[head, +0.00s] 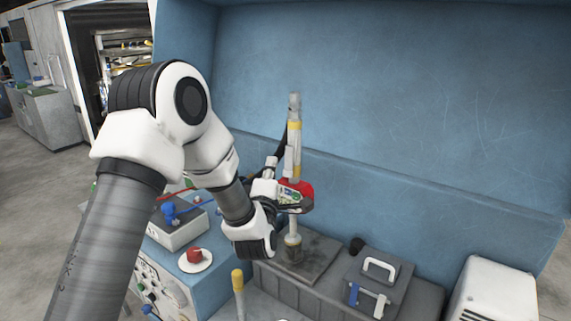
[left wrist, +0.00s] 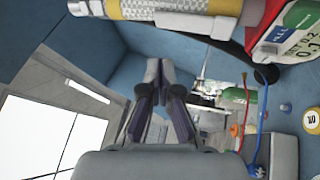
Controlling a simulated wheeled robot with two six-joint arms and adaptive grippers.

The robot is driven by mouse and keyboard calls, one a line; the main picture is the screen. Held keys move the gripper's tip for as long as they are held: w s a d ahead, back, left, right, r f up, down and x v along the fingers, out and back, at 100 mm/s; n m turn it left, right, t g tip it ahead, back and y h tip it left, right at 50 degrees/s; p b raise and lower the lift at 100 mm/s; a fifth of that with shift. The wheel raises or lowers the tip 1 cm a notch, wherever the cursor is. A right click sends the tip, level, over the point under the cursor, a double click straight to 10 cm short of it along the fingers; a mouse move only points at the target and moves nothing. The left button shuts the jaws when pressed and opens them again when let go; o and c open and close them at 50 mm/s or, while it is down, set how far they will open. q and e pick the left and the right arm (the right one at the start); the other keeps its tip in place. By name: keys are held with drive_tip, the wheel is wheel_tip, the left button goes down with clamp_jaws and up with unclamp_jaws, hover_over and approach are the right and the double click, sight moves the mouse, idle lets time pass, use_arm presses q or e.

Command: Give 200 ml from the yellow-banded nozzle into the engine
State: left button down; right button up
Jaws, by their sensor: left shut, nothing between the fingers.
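The yellow-banded nozzle (head: 294,136) stands upright, its lower end over or in a round port (head: 293,246) on the grey ribbed engine block (head: 282,282); I cannot tell how deep it sits. Its red meter body (head: 306,187) carries a green and white display. In the left wrist view the nozzle (left wrist: 190,10) crosses the top, and the display (left wrist: 296,32) seems to read SET 0.2 and 0.1, cut by the edge. My left gripper (head: 271,163) is beside the nozzle; its fingers (left wrist: 158,72) are shut and empty. My right gripper is out of view.
A blue wall (head: 390,110) stands close behind the nozzle. A grey box with a white handle (head: 381,268) and a white cabinet (head: 495,292) are at the right.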

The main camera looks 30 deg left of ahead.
use_arm(q)
drive_tip(key=s, duration=0.1)
drive_tip(key=s+r, duration=0.1)
drive_tip(key=shift+s+a, duration=0.15)
drive_tip(key=shift+s, duration=0.2)
